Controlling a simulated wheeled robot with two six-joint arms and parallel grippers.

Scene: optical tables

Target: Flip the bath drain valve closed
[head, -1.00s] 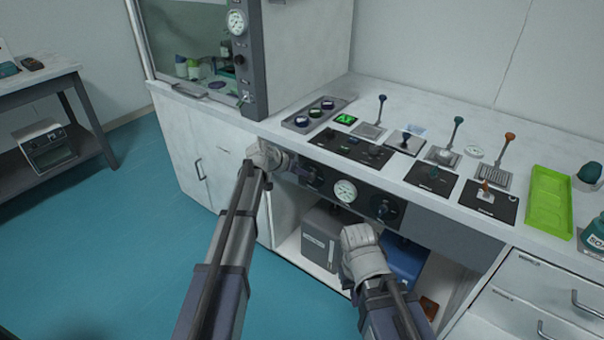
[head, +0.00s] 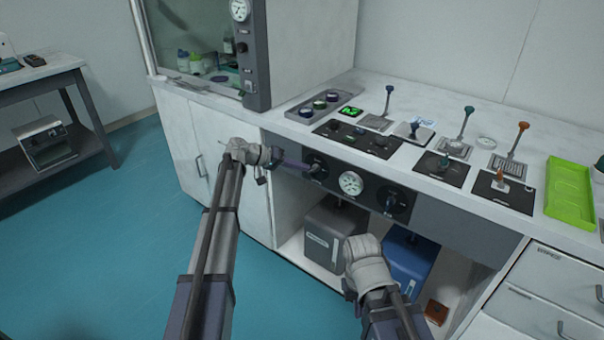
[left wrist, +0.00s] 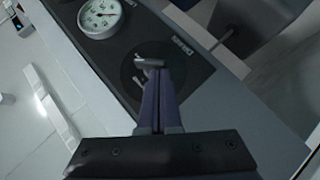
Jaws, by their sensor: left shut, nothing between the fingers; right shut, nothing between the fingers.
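The right valve (head: 394,202) is clear of both grippers. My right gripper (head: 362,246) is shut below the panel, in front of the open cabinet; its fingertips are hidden.
The gauge (head: 350,183) sits between the valves, also in the left wrist view (left wrist: 101,17). Several levers stand on the bench top, with a green tray (head: 571,192) at right. A grey box (head: 333,236) and a blue box (head: 410,262) stand in the open cabinet below.

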